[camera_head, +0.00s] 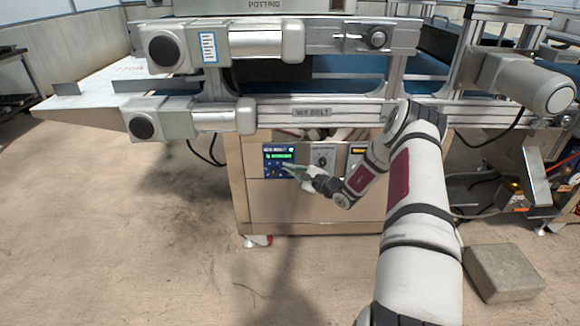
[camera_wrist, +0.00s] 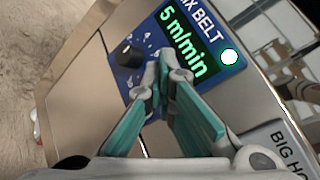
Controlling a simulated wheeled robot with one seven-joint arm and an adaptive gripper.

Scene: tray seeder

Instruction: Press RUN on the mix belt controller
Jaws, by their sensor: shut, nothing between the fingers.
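The mix belt controller is a blue panel (camera_head: 270,171) on the metal cabinet front in the head view. In the wrist view the controller (camera_wrist: 207,37) fills the upper middle, tilted, with "IX BELT" lettering and a green "5 m/min" display (camera_wrist: 183,45). A dark round knob (camera_wrist: 128,55) is left of the display, and a white round spot (camera_wrist: 229,57) is near its upper right. My gripper (camera_head: 287,167) is shut and empty in front of the panel; its fingertips (camera_wrist: 158,70) cover the panel's lower part. No RUN label is readable, and I cannot tell whether the fingertips touch the panel.
Another control box with a knob (camera_head: 323,158) and a unit with an orange display (camera_head: 358,151) sit right of the controller. The conveyor rail (camera_head: 312,112) and a motor (camera_head: 190,118) overhang above. A grey block (camera_head: 505,273) lies on the floor at right. The left floor is clear.

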